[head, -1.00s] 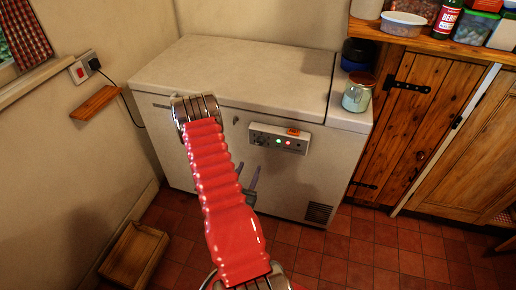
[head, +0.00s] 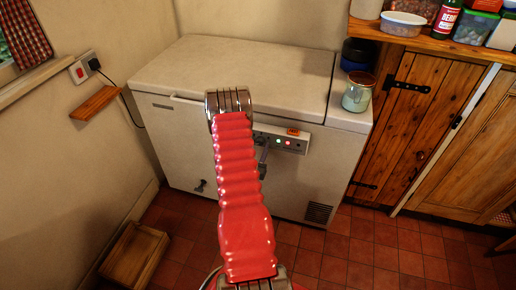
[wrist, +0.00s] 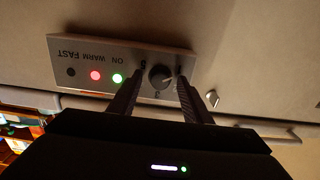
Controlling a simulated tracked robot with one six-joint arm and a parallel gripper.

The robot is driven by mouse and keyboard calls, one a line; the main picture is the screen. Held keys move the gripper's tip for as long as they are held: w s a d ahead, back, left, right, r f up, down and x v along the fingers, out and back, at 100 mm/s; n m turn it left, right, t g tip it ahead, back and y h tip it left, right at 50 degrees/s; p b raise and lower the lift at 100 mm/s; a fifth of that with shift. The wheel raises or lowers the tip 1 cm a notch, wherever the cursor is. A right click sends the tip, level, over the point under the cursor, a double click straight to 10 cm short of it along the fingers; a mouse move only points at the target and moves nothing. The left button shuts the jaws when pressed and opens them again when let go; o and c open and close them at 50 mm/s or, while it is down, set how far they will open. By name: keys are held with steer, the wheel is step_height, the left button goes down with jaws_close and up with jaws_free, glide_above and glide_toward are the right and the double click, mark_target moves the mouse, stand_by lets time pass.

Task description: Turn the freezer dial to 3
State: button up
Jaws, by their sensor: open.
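The white chest freezer (head: 180,165) stands against the back wall with its lid closed. Its control panel (head: 292,143) is on the front, with green and red lights; my red arm covers the panel's left part in the head view. In the wrist view the panel (wrist: 100,86) appears upside down. My gripper (wrist: 161,76) is open, with one finger on each side of the dial. Whether the fingers touch it, I cannot tell. In the head view the gripper (head: 262,148) is mostly hidden.
A lidded jar (head: 357,96) and a dark blue container (head: 356,54) stand on the freezer's right end. A wooden crate (head: 134,255) lies on the floor at left. A shelf (head: 430,38) overhangs the wooden door at right. Tiled floor is clear in front.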

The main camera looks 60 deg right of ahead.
steer(key=shift+d, duration=0.2)
steer(key=shift+c, duration=0.2)
steer(key=shift+a, duration=0.1)
steer(key=c, duration=1)
